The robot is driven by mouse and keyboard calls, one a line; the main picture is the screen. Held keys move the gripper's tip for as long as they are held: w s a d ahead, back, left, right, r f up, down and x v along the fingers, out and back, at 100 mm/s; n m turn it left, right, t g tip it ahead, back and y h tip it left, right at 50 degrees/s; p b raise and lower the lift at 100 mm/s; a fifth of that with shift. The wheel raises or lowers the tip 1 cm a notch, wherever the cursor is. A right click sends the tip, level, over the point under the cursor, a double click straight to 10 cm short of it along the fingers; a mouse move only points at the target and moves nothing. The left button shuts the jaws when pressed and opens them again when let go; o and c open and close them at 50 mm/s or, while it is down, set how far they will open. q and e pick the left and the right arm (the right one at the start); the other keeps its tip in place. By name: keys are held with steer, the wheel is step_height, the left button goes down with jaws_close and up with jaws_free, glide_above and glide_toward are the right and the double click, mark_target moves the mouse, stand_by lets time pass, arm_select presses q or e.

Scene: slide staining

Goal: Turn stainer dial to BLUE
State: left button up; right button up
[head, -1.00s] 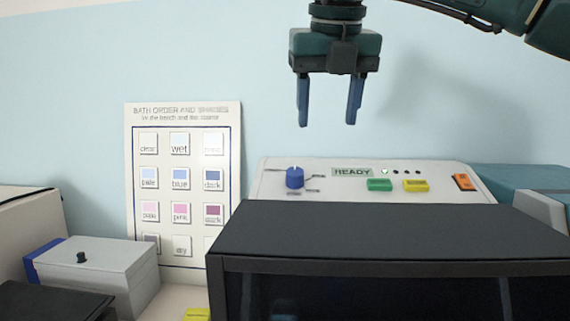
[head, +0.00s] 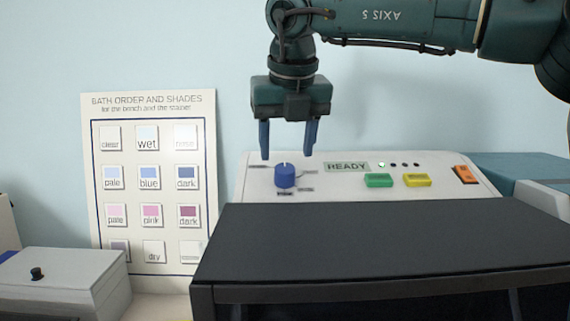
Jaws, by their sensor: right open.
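The stainer (head: 400,240) has a white sloped control panel (head: 335,185) behind a dark lid. The blue dial (head: 285,176) sits at the panel's left, with a pale pointer mark at its top and small labels around it, too small to read. My right gripper (head: 287,155) points down with its two blue fingers apart. It is just above the dial, the fingertips on either side of it in the picture and nothing between them. Whether the fingertips touch the panel cannot be told. My left gripper is not in view.
The panel also has a READY display (head: 346,167), a green button (head: 378,180), a yellow button (head: 417,180) and an orange switch (head: 464,174). A bath order chart (head: 150,107) leans on the wall. A grey box (head: 60,280) stands at lower left.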

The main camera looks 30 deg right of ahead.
mark_target(285, 168)
steer(key=shift+x, duration=2.1)
steer(key=shift+c, duration=0.2)
steer(key=c, duration=0.9)
steer(key=shift+c, duration=0.2)
